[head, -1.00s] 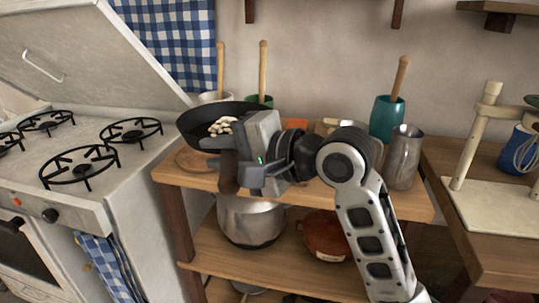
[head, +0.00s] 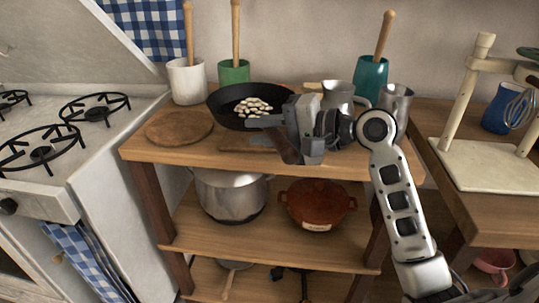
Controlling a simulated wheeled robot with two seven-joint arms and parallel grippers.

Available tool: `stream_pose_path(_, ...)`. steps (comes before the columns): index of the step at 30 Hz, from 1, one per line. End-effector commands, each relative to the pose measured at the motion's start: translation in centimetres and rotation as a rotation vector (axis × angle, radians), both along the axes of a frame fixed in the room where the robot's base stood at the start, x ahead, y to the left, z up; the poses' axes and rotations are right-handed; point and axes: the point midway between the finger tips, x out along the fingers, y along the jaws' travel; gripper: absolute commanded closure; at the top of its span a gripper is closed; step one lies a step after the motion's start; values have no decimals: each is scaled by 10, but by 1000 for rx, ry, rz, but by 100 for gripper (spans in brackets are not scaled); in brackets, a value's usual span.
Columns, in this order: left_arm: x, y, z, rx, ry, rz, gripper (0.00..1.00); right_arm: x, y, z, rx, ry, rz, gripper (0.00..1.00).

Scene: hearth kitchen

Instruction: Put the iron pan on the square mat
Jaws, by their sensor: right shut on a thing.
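The black iron pan (head: 222,112) is above the back middle of the wooden shelf top, close to level, with several pale pieces (head: 254,106) inside. My right gripper (head: 284,124) is shut at the pan's near right side, and its body hides the handle. A flat brown patch, seemingly the square mat (head: 240,143), shows on the shelf top just in front of and below the pan. The pan and gripper hide part of it. I cannot tell whether the pan touches it. My left gripper is out of view.
A round wooden board (head: 178,127) lies left of the pan. White (head: 187,82) and green (head: 233,71) crocks stand behind it, with a teal crock (head: 369,78) and metal jugs (head: 393,102) to the right. The stove (head: 75,150) is at left.

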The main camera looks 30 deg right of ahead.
Motion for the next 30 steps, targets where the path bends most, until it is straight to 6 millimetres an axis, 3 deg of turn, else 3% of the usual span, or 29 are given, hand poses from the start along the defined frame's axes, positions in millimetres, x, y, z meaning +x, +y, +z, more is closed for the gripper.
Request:
stream_pose_path(5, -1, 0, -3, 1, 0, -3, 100, 1, -8, -6, 1, -12, -1, 100)
stream_pose_path(13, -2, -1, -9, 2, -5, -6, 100, 1, -14, -40, 2, -10, -2, 100)
stream_pose_path(21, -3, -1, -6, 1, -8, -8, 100, 1, -14, -43, -1, -12, -1, 100)
stream_pose_path(22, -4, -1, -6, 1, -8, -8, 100, 1, -14, -47, 1, 2, 0, 76)
stream_pose_path(24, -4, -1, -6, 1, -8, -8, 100, 1, -14, -47, 1, 2, 0, 57)
stream_pose_path(30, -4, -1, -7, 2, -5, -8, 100, 1, -14, -47, 0, 1, 0, 57)
